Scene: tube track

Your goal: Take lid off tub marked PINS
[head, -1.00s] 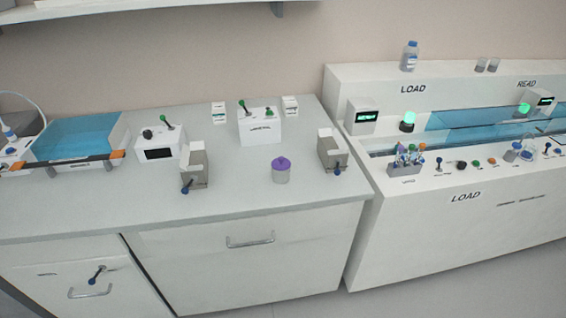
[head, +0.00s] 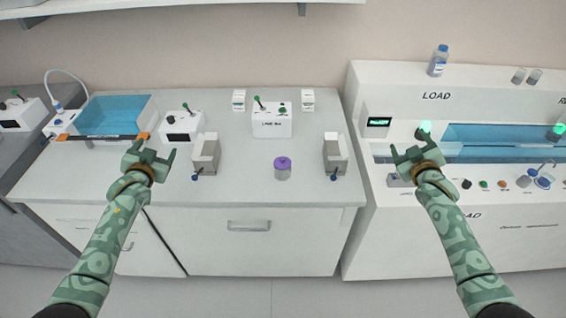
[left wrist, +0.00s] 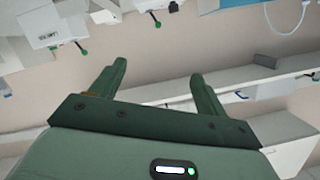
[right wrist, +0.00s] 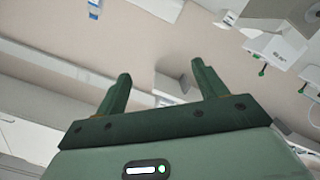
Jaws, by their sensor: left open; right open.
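A small clear tub with a purple lid (head: 283,163) stands upright on the white bench, between two grey-white box devices, in the head view. The lid sits on the tub body (head: 282,174). No marking on the tub is readable at this size. My left gripper (head: 150,157) is open and empty, in front of the blue tank at the left. My right gripper (head: 414,154) is open and empty, in front of the machine at the right. Both are well apart from the tub. The wrist views show open fingers of the left (left wrist: 160,85) and right (right wrist: 160,88) grippers, with nothing between them.
Grey-white devices with blue-knobbed levers stand left (head: 205,153) and right (head: 335,153) of the tub. A white labelled box (head: 272,124) stands behind it. A blue tank (head: 110,115) is at the left, a LOAD machine (head: 435,82) at the right. The bench front (head: 245,195) is clear.

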